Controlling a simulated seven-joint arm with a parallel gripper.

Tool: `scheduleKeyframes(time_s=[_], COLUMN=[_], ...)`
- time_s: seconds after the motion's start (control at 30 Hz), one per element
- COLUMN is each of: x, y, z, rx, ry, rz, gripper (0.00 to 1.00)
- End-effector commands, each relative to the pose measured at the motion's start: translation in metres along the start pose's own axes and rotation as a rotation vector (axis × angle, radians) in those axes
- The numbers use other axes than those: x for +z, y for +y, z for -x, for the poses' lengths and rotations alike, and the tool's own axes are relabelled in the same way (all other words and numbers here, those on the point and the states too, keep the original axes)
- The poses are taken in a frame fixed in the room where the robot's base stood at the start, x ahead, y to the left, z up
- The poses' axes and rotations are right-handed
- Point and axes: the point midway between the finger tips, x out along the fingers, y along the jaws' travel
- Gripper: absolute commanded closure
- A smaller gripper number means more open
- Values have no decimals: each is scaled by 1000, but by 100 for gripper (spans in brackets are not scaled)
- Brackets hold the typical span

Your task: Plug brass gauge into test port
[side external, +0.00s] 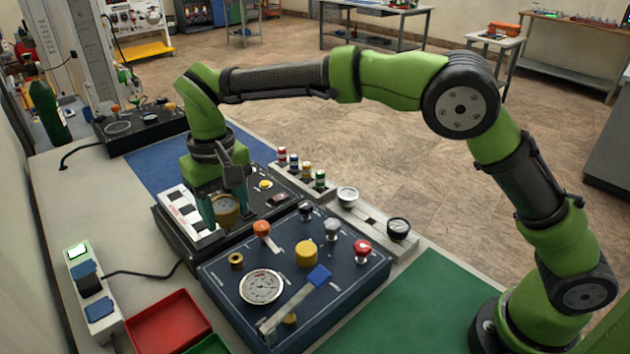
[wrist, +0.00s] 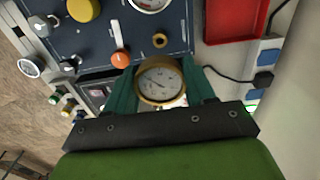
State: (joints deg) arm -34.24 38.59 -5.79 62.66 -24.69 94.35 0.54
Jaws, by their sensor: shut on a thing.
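The brass gauge (side external: 226,210) has a gold rim and a pale dial. My gripper (side external: 228,207) is shut on it, with one green finger on each side, above the far black panel near its white section. In the wrist view the gauge (wrist: 160,82) sits between the fingers of my gripper (wrist: 161,86), dial facing the camera. A brass ring port (side external: 236,260), probably the test port, is on the near dark blue panel, apart from the gauge. It also shows in the wrist view (wrist: 160,40), just beyond the gauge. The gauge's underside is hidden.
The blue panel (side external: 215,283) carries an orange knob (side external: 262,229), a large dial (side external: 261,287), a yellow knob (side external: 306,253) and a blue-ended lever (side external: 318,276). A red tray (side external: 168,325) lies at front left. A rack with loose gauges (side external: 375,222) stands right. The green mat (side external: 420,310) is clear.

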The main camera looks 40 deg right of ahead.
Motion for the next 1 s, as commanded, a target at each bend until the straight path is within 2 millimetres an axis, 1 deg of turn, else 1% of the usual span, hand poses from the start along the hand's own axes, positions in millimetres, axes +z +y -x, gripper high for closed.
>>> scheduleKeyframes(time_s=[0.17, 0.4, 0.6, 0.8, 1.0], x=[0, 0, 0, 0, 0], y=[0, 1, 0, 0, 0], z=[-13, -36, -51, -58, -59], rx=[1, 1, 0, 0, 0], ry=[-2, -2, 0, 0, 0], rz=[0, -1, 0, -1, -1], gripper=[82, 82, 82, 82, 82])
